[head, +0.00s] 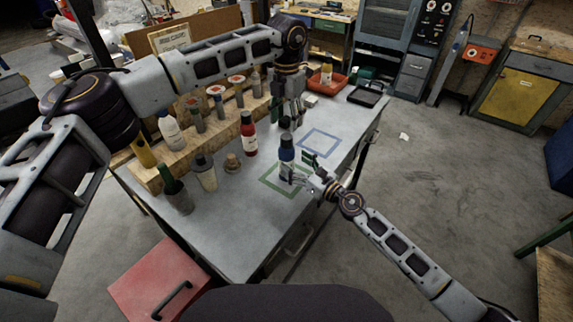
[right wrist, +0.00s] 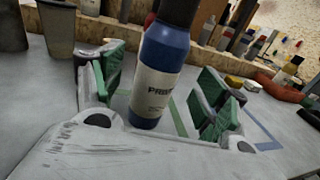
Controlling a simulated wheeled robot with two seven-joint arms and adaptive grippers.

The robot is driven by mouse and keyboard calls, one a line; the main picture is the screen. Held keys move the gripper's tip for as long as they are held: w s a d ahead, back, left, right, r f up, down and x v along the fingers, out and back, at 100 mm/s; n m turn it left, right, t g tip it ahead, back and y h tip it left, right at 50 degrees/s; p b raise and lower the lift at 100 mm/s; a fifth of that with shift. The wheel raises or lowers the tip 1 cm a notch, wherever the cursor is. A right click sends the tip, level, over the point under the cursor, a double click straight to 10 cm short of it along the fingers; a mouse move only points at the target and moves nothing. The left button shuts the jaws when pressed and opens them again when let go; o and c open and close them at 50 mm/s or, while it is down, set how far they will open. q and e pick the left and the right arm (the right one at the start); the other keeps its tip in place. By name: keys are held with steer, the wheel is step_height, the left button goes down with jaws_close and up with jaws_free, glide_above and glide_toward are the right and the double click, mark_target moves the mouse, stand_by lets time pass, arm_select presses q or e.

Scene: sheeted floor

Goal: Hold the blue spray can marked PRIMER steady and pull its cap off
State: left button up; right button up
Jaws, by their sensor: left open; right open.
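The blue spray can (head: 287,158) with a dark cap (head: 287,139) stands upright on the grey workbench, by the green outlined square (head: 270,180). In the right wrist view the can (right wrist: 158,82) shows a pale label with the letters "PRIM", and its cap (right wrist: 178,12) is cut off by the top edge. My right gripper (head: 302,170) is open, with its green-padded fingers on either side of the can; I cannot tell if they touch it. My left gripper (head: 291,122) is open above and behind the can, pointing down, apart from the cap.
A red bottle (head: 248,135) stands left of the can. A wooden rack (head: 150,176) with several bottles runs behind. A blue outlined square (head: 319,143) is empty.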

mark_target(292, 161)
steer(key=shift+x, duration=2.25)
